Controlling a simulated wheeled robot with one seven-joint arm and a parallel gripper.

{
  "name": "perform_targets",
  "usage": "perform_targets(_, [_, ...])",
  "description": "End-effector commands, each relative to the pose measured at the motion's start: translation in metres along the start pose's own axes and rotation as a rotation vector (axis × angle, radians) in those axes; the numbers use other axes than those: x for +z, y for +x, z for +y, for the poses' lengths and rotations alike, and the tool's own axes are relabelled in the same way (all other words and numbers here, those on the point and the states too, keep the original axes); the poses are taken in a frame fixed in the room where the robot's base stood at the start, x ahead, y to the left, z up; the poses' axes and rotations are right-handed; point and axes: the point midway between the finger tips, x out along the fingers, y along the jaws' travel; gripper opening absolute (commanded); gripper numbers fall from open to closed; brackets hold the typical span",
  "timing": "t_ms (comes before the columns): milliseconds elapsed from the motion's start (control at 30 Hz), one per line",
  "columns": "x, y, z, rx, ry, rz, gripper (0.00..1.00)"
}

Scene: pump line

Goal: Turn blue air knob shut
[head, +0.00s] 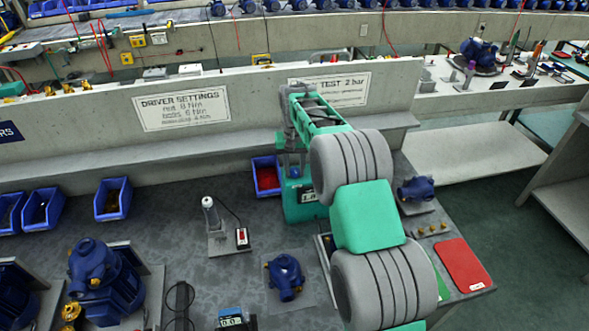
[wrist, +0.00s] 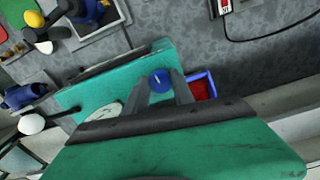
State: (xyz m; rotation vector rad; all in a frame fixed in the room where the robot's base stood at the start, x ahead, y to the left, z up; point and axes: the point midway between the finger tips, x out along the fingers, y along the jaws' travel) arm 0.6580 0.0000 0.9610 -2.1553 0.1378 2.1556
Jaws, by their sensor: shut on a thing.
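The blue air knob (wrist: 160,80) is round with a pale mark on its face. It sits by the teal test unit (wrist: 115,75) and shows between my fingertips in the wrist view. My gripper (wrist: 164,86) is shut on the knob, one grey finger at each side. In the head view my gripper (head: 292,158) reaches down onto the top of the teal test unit (head: 300,205), and only a little of the blue knob (head: 293,172) shows beneath it. A pale round gauge (wrist: 104,116) is partly hidden by my gripper body in the wrist view.
A blue bin with red contents (head: 266,176) stands just left of the unit. A blue pump (head: 285,277) lies in front, another (head: 416,189) to the right. A red mat (head: 462,265) lies at the bench's right edge. A low wall (head: 230,95) runs behind.

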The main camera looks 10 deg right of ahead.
Motion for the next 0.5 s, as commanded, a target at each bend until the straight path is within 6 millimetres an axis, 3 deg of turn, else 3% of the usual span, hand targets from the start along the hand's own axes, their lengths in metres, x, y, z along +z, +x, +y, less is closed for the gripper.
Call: perform_targets(500, [-0.0002,-0.0004,-0.0005,0.0,0.149,0.001,0.0])
